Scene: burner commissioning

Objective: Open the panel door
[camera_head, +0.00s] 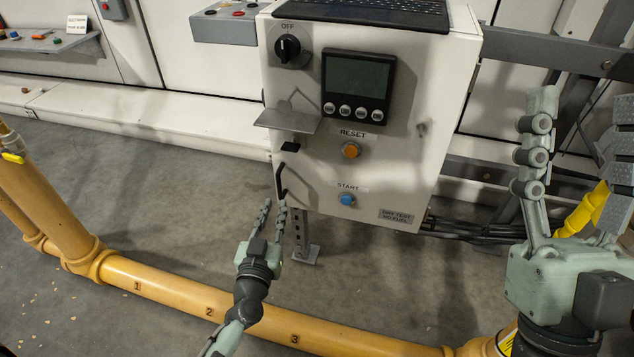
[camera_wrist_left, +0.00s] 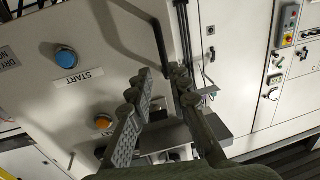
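The panel is a white box (camera_head: 395,75) with its door closed, facing me. The door carries a dark rotary switch (camera_head: 288,48) marked OFF, a display (camera_head: 358,80), an orange RESET button (camera_head: 350,151) and a blue START button (camera_head: 347,199). A black handle (camera_head: 280,180) is at the door's lower left edge; a black bar that looks like it also shows in the left wrist view (camera_wrist_left: 160,42). My left gripper (camera_head: 272,208) is open and empty, its fingertips just below the handle. My right gripper (camera_head: 584,105) is open and empty, right of the panel.
A grey ledge (camera_head: 287,121) sticks out from the door above the handle. A keyboard (camera_head: 375,12) lies on top of the box. A yellow pipe (camera_head: 165,300) runs along the floor below. Cables (camera_head: 470,233) run beneath the box at right.

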